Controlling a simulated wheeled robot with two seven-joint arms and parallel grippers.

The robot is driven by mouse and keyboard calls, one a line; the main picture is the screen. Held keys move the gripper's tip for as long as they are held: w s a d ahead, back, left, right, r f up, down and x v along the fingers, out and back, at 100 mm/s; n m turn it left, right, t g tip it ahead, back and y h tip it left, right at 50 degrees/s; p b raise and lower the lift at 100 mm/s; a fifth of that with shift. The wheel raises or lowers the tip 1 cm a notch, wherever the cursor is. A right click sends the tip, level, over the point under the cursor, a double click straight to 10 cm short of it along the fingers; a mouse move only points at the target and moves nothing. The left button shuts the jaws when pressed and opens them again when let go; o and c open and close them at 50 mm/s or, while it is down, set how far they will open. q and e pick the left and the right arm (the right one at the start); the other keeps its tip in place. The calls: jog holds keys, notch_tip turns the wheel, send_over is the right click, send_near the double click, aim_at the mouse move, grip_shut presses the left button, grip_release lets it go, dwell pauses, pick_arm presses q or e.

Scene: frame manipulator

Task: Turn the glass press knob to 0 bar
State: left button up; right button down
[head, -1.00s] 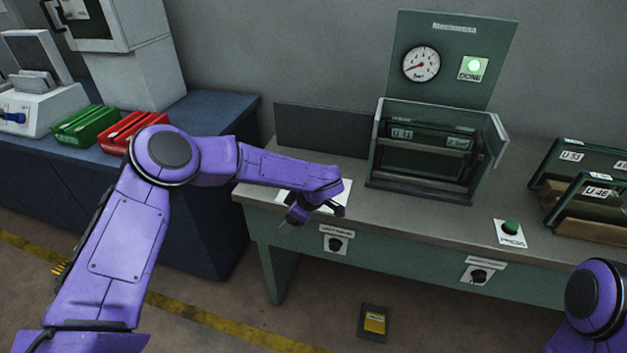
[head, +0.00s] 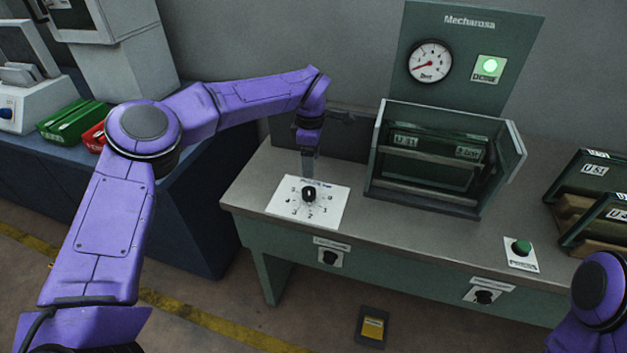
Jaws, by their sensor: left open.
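The black press knob (head: 309,194) sits on a white dial plate (head: 335,213) with printed numbers, on the bench top left of the press. My left gripper (head: 308,172) points down just behind and above the knob, seen edge-on. It is open and holds nothing. Whether a finger touches the knob I cannot tell. The round pressure gauge (head: 429,62) on the green back panel has a red needle pointing to the lower left. My right gripper is out of view; only part of my right arm shows at the lower right.
A glass-sided press box (head: 440,160) stands right of the dial. A green button (head: 521,247) is on the bench at right, near dark green frames (head: 590,190). Two black knobs (head: 330,258) (head: 484,297) are on the bench front. A lit green lamp (head: 490,67) is beside the gauge.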

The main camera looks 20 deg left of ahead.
pick_arm(q)
jog(key=p, duration=0.2)
send_over(308, 190)
jog(key=f, duration=0.4)
jog(key=shift+s+d+f, duration=0.1)
jog(key=shift+s+f, duration=0.1)
jog(key=shift+s, duration=0.05)
jog(key=f, duration=0.3)
jog(key=w+f, duration=0.1)
jog(key=f, duration=0.1)
jog(key=shift+f, duration=0.1)
jog(key=shift+s, duration=0.25)
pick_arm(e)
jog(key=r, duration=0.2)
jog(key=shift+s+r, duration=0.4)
pick_arm(q)
jog(key=shift+c, duration=0.4)
jog(key=c, duration=1)
